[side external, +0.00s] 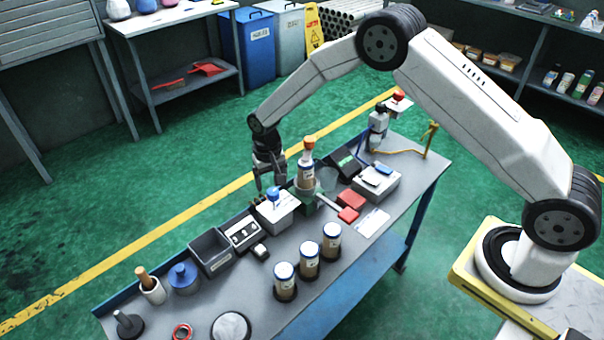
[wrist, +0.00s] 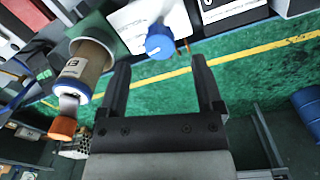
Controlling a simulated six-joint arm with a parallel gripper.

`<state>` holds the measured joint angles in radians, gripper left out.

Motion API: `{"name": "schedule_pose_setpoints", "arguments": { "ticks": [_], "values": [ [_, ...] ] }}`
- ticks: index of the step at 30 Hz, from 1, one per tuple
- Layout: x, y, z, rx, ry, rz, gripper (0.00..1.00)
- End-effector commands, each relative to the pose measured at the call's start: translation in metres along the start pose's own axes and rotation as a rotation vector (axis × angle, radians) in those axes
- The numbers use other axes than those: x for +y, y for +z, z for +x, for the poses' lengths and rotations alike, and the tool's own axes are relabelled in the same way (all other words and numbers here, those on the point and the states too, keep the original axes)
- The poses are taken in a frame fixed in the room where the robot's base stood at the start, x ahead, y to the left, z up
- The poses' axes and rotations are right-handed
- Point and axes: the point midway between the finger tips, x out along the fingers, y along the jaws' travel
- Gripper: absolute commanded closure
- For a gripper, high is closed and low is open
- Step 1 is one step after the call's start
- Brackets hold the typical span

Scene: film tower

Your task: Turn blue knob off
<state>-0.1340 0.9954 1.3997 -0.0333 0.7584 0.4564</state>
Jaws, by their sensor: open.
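The blue knob (side external: 272,193) sits on top of a white box (side external: 277,212) on the bench. In the wrist view the blue knob (wrist: 159,43) shows just beyond my fingertips, with the white box (wrist: 135,22) behind it. A thin orange-brown piece shows beside the knob. My gripper (side external: 267,184) is above the back edge of the bench, close to the knob. In the wrist view my gripper (wrist: 158,75) has its two fingers wide apart with nothing between them. The knob looks apart from both fingers.
A tall bottle with an orange top (side external: 307,165) stands right of the knob; it also shows close to my left finger in the wrist view (wrist: 84,75). A grey bin (side external: 210,251) and black-and-white box (side external: 240,233) lie left. Several canisters (side external: 309,260) stand in front.

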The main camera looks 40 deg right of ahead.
Motion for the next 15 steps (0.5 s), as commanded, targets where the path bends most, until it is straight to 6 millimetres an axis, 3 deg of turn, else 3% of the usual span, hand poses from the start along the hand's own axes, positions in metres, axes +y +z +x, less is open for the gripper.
{"name": "schedule_pose_setpoints", "arguments": {
  "ticks": [9, 15],
  "values": [
    [0.000, 0.000, 0.035, 0.000, 0.000, 0.000, 0.16],
    [0.000, 0.000, 0.042, 0.001, 0.000, 0.000, 0.16]
  ]
}}
